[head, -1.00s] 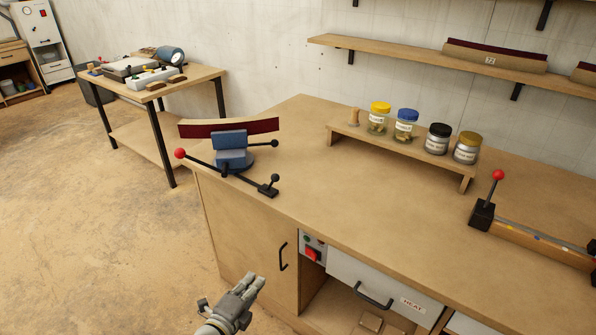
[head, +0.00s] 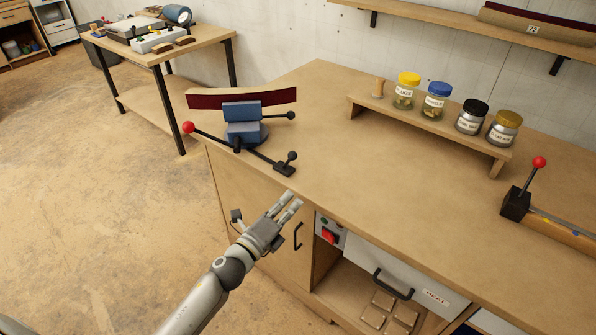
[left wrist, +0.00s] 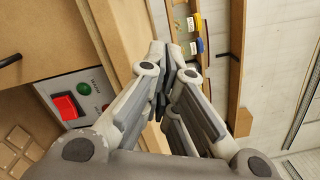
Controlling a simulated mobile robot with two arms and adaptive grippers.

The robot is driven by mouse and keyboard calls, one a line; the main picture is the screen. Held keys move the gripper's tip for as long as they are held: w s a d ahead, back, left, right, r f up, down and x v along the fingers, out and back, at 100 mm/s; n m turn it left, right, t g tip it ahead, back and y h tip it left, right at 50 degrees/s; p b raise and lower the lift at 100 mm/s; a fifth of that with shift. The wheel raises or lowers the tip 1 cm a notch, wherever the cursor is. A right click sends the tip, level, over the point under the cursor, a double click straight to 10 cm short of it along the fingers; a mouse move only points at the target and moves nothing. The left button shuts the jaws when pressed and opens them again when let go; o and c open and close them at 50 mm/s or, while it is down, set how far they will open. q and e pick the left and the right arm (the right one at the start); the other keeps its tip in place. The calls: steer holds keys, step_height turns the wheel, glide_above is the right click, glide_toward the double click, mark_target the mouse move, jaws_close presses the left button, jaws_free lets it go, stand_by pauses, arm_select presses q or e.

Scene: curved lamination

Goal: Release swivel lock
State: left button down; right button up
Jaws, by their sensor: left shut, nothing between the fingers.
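A blue vise (head: 243,126) stands at the left end of the workbench, with a curved dark red and tan laminated piece (head: 240,98) at its jaws. A lever with a red ball (head: 188,128) sticks out to the left. A small black-knobbed lever (head: 291,115) is at its right. A dark bar runs toward the front right and ends in a black block with an upright knob (head: 286,165); I cannot tell which handle is the swivel lock. My left gripper (head: 293,199) is shut and empty, in front of the bench edge, below and apart from the black block. My right gripper is not in view.
The workbench (head: 350,170) is clear between the vise and a riser with several jars (head: 437,102). A red-knobbed clamp (head: 517,200) stands at the right. A cabinet handle (head: 298,236) and red switch (head: 330,237) are close to my left gripper.

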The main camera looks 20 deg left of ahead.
arm_select(q)
steer(key=x, duration=0.8)
steer(key=shift+w+r, duration=0.15)
steer(key=shift+w, duration=0.1)
steer(key=shift+w+a+r+p, duration=0.25)
steer(key=shift+a+p, duration=0.15)
steer(key=shift+a, duration=0.15)
steer(key=shift+w+a+r+p, duration=0.25)
steer(key=shift+a+p, duration=0.15)
steer(key=shift+a, duration=0.15)
steer(key=shift+w+a+r, duration=0.2)
steer(key=shift+a, duration=0.3)
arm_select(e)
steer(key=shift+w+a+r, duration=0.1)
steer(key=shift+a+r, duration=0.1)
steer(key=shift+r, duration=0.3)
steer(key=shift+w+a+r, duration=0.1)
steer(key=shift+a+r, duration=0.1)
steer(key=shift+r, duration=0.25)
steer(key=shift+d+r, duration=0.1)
arm_select(q)
steer(key=shift+a+r+n+p, duration=0.15)
steer(key=shift+r+n+p, duration=0.1)
steer(key=shift+n+p, duration=0.2)
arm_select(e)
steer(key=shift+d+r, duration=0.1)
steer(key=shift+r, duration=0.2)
